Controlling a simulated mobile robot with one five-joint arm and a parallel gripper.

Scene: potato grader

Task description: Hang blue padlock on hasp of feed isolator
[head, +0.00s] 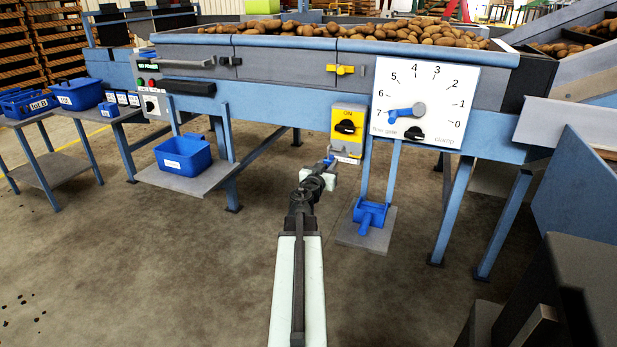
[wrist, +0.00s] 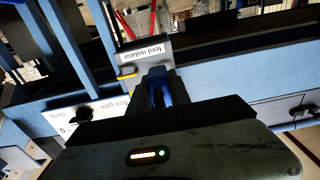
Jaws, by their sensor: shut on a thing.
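The feed isolator (head: 348,122) is a yellow box with a black knob marked ON, on the blue frame of the grader. Its label (wrist: 140,55) reads "feed isolator" in the wrist view, rotated, just beyond my fingers. A small yellow part (wrist: 126,72) juts beside the label; I cannot tell whether it is the hasp. My gripper (head: 327,167) is just below and left of the isolator, shut on the blue padlock (head: 329,159). The padlock also shows between the dark fingers in the wrist view (wrist: 179,90). Its shackle is hidden, and contact with the hasp cannot be told.
A white dial panel (head: 425,75) with a blue pointer is right of the isolator. A blue box-like pedal (head: 369,213) stands on a grey plate below. A blue bin (head: 183,155) sits on a low shelf at left. The floor around my arm is clear.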

